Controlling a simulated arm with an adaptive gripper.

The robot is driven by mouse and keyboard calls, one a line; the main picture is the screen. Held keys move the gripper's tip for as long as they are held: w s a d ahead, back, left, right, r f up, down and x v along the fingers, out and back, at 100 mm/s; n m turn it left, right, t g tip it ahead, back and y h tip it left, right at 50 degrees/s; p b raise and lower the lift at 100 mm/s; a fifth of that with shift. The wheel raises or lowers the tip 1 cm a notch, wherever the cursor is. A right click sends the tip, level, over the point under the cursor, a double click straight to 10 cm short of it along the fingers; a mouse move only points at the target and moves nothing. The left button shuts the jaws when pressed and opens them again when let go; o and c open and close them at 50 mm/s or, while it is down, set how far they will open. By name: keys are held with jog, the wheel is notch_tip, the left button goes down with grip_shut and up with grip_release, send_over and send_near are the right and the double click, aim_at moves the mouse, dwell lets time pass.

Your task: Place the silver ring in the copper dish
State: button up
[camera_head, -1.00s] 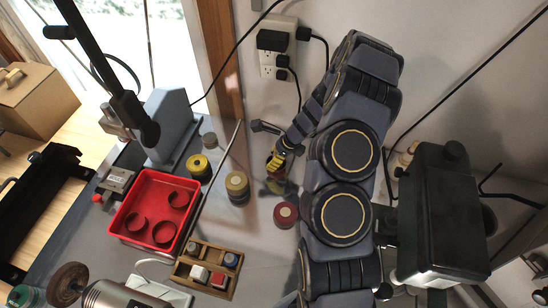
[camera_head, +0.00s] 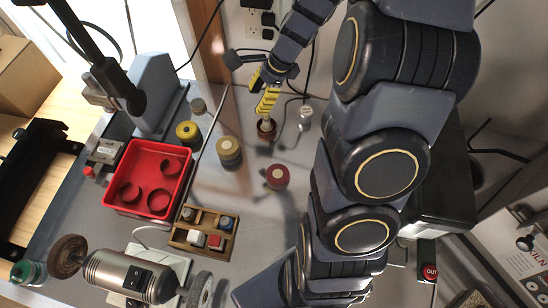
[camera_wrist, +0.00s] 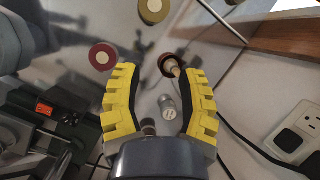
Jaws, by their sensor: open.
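My gripper (camera_head: 265,107) is open, with yellow ribbed fingers pointing down at the back of the bench. In the wrist view its fingers (camera_wrist: 157,76) stand wide apart with nothing held between them. A small brown round dish (camera_head: 267,130), likely the copper dish, lies just beyond the fingertips. It also shows in the wrist view (camera_wrist: 169,66), with a pale-tipped rod in front of it or in it. A small silver, pale-topped cylinder (camera_head: 305,115) stands right of it and appears between the fingers in the wrist view (camera_wrist: 168,107). I cannot pick out the silver ring for certain.
A red-topped jar (camera_head: 277,176), a tan-topped jar (camera_head: 229,151) and a yellow spool (camera_head: 188,133) stand nearby. A red tray (camera_head: 118,203) holds three curved bands. A wooden box (camera_head: 177,236) holds small pieces. A bench grinder (camera_head: 128,274) is in front.

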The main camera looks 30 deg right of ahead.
jog(key=s+a+r+n+g, duration=0.2)
jog(key=s+a+r+n, duration=0.35)
jog(key=a+n, duration=0.2)
jog(key=s+a+r+n+g+h, duration=0.1)
jog(key=s+r+n+h, duration=0.1)
jog(key=s+n, duration=0.5)
jog(key=s+a+r+n+g+h, duration=0.1)
jog(key=s+a+r+n+h, duration=0.1)
jog(key=s+r+n, duration=0.2)
jog(key=s+n, duration=0.3)
jog(key=s, duration=0.3)
jog(key=shift+a, duration=0.3)
